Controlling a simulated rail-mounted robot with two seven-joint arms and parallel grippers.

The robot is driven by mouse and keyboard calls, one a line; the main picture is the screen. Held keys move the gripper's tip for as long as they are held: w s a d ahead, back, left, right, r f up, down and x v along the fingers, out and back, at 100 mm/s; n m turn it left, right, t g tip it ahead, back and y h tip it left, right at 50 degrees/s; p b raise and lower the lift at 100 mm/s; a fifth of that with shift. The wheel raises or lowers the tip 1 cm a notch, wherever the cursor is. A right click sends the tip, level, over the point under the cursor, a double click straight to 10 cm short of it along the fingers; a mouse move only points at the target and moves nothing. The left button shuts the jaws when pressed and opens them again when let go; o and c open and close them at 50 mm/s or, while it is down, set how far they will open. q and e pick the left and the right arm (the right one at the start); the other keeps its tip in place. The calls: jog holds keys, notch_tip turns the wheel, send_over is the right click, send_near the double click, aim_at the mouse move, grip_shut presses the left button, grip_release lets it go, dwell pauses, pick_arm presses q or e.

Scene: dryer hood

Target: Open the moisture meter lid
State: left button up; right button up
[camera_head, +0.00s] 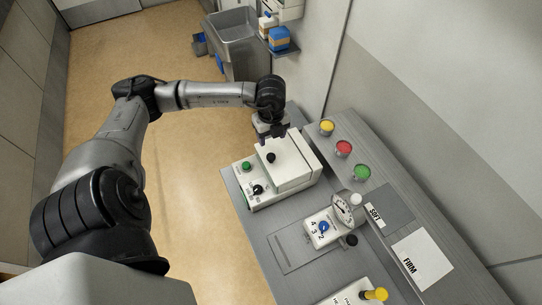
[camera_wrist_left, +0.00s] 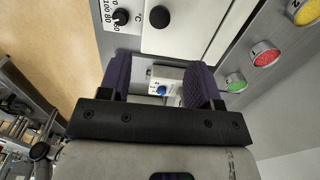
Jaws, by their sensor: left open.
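A white box-shaped device (camera_head: 265,196) with a green button and a black dial stands on the grey bench; I take it to be the moisture meter. Its raised lid block (camera_head: 293,167) looks shut and has a round black knob (camera_head: 271,157) on top. In the left wrist view the knob (camera_wrist_left: 160,16) and the dial (camera_wrist_left: 121,17), marked with numbers and °C, show at the top. My left gripper (camera_head: 273,134) is open and empty, above the far side of the lid, apart from the knob. My right gripper is not in view.
Yellow (camera_head: 327,127), red (camera_head: 344,148) and green (camera_head: 362,172) round pieces line the shelf along the wall. A gauge device with a blue knob (camera_head: 323,227) stands nearer on the bench. Labelled SOFT and FIRM sheets (camera_head: 421,258) lie at right. Open floor is on the left.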

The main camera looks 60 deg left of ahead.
aim_at(271, 156)
pick_arm(q)
notch_tip(271, 156, down, 11)
jog(key=b, duration=0.6)
jog(key=shift+r, duration=0.1)
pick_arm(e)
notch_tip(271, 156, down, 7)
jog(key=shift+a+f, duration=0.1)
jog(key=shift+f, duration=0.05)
pick_arm(q)
jog(key=shift+c, duration=0.4)
jog(key=shift+c, duration=1.4)
grip_shut()
